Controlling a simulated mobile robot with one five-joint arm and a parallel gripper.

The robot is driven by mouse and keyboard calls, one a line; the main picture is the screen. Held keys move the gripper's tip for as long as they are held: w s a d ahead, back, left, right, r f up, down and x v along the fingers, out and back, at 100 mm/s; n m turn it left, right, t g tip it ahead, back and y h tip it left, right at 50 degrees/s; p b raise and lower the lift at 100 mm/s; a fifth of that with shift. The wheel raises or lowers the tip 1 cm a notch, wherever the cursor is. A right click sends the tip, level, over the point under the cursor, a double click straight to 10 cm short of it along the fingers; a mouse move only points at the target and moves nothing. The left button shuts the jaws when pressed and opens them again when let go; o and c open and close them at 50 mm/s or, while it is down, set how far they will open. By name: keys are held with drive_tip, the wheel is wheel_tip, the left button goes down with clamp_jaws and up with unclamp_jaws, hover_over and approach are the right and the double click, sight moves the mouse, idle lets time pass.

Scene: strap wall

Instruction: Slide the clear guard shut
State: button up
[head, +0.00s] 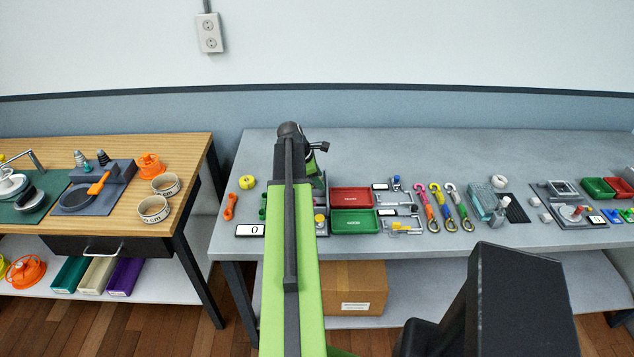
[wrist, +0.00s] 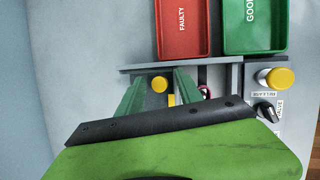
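To the right a grey panel carries a large yellow button (wrist: 277,78) labelled RELEASE and a dark knob (wrist: 265,111) labelled VALVE. I cannot make out the clear guard itself; it may be hidden by my gripper or too transparent to tell. In the head view my arm covers most of this fixture, and its yellow button (head: 320,218) shows at the arm's right edge.
A red FAULTY tray (head: 351,197) and a green GOOD tray (head: 353,222) sit right of my arm. Colored straps (head: 445,206) lie farther right. An orange wrench-like part (head: 230,207) lies left. The grey bench (head: 420,150) is clear along its back.

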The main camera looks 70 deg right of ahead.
clamp_jaws()
idle(1.3)
